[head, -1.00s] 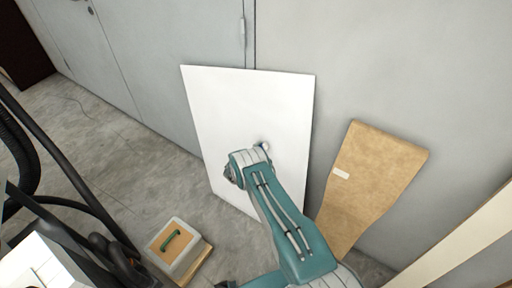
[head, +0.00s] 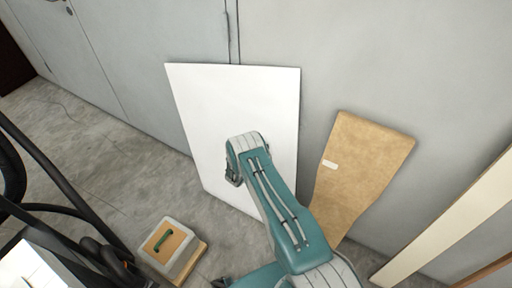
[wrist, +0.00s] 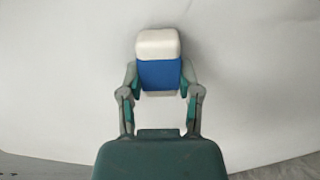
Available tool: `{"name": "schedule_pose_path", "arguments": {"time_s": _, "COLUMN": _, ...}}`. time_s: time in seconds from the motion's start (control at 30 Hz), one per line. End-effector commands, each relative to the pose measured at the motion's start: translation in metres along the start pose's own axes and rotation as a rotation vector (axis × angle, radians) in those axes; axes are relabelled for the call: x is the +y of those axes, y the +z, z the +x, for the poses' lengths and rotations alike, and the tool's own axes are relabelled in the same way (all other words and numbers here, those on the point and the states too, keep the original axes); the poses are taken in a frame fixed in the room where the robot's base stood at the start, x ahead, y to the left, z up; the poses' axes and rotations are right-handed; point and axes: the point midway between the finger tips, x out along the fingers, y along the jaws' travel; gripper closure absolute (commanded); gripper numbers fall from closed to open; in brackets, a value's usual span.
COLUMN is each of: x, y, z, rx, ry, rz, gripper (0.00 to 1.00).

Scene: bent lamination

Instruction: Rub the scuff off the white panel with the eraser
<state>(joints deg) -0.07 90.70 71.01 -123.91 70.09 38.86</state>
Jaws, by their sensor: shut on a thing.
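The white panel (head: 270,95) leans against the grey wall in the head view. It also fills most of the wrist view (wrist: 60,70). My gripper (wrist: 160,88) is shut on the eraser (wrist: 160,72), which has a white end and a blue sleeve. The eraser's white end points at the panel; I cannot tell if it touches. A faint grey shade lies on the panel around the eraser's end in the wrist view, and I cannot tell whether it is scuff or shadow. In the head view my arm hides the eraser and part of the panel.
A bent brown board (head: 362,165) with a small white label leans on the wall to the right. A pale plank (head: 450,220) stands further right. Black hoses (head: 60,180) lie at the left.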

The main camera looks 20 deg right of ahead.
Motion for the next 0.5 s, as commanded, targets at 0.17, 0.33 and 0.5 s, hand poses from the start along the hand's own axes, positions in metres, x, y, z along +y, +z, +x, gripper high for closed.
{"name": "schedule_pose_path", "arguments": {"time_s": 0.17, "x": -0.008, "y": 0.011, "z": -0.001, "rx": -0.001, "ry": 0.0, "rz": -0.002, "gripper": 0.94}}
{"name": "schedule_pose_path", "arguments": {"time_s": 0.33, "x": -0.011, "y": 0.015, "z": -0.002, "rx": 0.001, "ry": 0.002, "rz": 0.0, "gripper": 0.94}}
{"name": "schedule_pose_path", "arguments": {"time_s": 0.5, "x": -0.014, "y": 0.02, "z": -0.001, "rx": 0.0, "ry": 0.001, "rz": -0.001, "gripper": 0.94}}
